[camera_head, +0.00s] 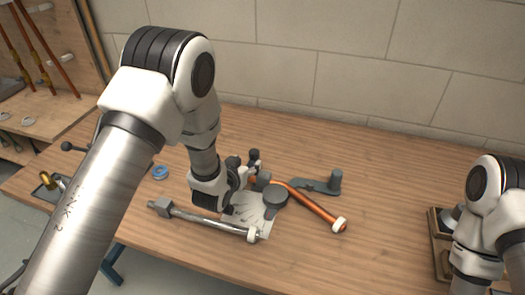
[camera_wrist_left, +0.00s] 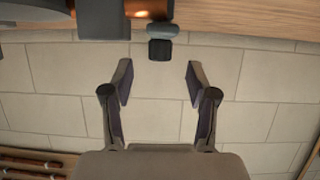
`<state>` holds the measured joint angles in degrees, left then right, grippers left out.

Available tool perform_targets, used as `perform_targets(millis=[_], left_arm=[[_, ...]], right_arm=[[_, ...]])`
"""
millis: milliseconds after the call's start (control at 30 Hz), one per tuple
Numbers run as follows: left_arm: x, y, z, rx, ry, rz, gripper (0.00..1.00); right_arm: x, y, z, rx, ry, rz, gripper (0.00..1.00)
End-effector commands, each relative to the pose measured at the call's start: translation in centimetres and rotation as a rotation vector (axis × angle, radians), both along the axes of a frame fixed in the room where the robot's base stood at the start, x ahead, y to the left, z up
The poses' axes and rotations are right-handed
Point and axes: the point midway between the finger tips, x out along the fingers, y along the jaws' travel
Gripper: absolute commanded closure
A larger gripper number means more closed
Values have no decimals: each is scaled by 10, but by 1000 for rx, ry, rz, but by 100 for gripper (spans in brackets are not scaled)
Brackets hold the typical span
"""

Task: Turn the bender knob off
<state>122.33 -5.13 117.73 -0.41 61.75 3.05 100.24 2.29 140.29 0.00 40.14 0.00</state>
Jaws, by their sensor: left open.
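The bender stands on the wooden table, with a pale base plate (camera_head: 245,213), a round grey die (camera_head: 276,196) and a long grey handle (camera_head: 205,219). A copper pipe (camera_head: 318,208) runs through it at an angle. My left gripper (camera_head: 243,177) is over the back left of the bender and hides part of it. In the left wrist view my left gripper (camera_wrist_left: 160,80) is open, with nothing between its fingers. A small dark knob-like part (camera_wrist_left: 160,50) is ahead of the gap, near the middle. I cannot tell whether it is the bender knob. My right gripper is out of view.
A grey arm with a round post (camera_head: 335,181) lies behind the pipe. A blue ring (camera_head: 160,172) lies to the left. A wooden tray (camera_head: 438,245) is at the right by my right arm. The block wall (camera_head: 330,60) closes the back.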

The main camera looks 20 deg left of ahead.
Motion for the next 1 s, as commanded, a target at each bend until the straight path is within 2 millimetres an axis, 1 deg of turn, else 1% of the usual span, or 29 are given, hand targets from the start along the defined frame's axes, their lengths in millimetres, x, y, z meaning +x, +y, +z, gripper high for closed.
perform_targets(millis=[33,167,267,400,500,600,833,867,900,967,1000], left_arm=[[4,-1,-1,0,-15,-1,41],[14,-2,1,-2,-25,-3,41],[29,-3,-4,-2,-25,-3,41],[54,-5,-16,-3,-24,-3,41],[68,-6,-22,-2,-24,-3,41],[76,-6,-26,-1,-22,-2,41],[77,-6,-28,-1,-22,-2,41],[77,-6,-28,-1,-22,-2,52],[77,-6,-28,-1,-22,-2,66],[77,-6,-28,-1,-22,-2,88],[77,-6,-28,-1,-22,-2,100]], right_arm=[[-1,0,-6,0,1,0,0],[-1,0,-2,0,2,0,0],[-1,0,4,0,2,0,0],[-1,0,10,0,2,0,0],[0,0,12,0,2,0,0],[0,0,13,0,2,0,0],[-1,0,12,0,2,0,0],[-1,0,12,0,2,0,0],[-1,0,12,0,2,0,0],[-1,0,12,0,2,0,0],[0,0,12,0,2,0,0]])
